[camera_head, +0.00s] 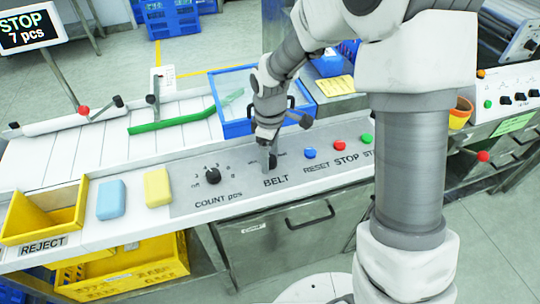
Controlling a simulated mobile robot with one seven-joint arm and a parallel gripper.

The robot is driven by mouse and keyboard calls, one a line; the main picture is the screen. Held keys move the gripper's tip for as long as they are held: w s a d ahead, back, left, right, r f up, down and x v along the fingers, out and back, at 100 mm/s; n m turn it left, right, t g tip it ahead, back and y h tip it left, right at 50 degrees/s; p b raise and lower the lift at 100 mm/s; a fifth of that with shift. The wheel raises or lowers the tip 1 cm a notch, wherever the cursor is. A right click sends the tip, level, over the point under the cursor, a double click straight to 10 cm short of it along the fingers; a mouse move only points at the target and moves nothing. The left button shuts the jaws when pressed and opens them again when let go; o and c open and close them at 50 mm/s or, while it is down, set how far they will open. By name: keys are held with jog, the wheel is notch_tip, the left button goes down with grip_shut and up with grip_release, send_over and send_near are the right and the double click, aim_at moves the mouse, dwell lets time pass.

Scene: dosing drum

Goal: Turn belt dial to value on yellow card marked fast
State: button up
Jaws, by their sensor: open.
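The belt dial (283,162) is a dark knob above the BELT label on the grey panel (235,194). My gripper (270,165) points down at the dial, open, with its fingers covering part of it. I cannot tell whether the fingers touch the dial or stand around it. The dial's pointer and scale are hidden. A yellow card (337,85) with small dark print lies behind the panel, right of the blue tray; its words are too small to read.
A COUNT pcs dial (213,176) sits left of my gripper. Blue (310,153), red (339,145) and green (366,139) buttons sit right. A blue-rimmed tray (232,128) stands behind. Blue (111,199) and yellow (157,187) blocks and a yellow REJECT bin (45,215) are left.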

jog(key=shift+f, duration=0.1)
grip_shut()
dwell(0.4)
jog(key=shift+m, duration=0.3)
jog(key=m, duration=1.1)
jog(key=shift+b, duration=0.3)
jog(key=shift+m, duration=0.3)
grip_release()
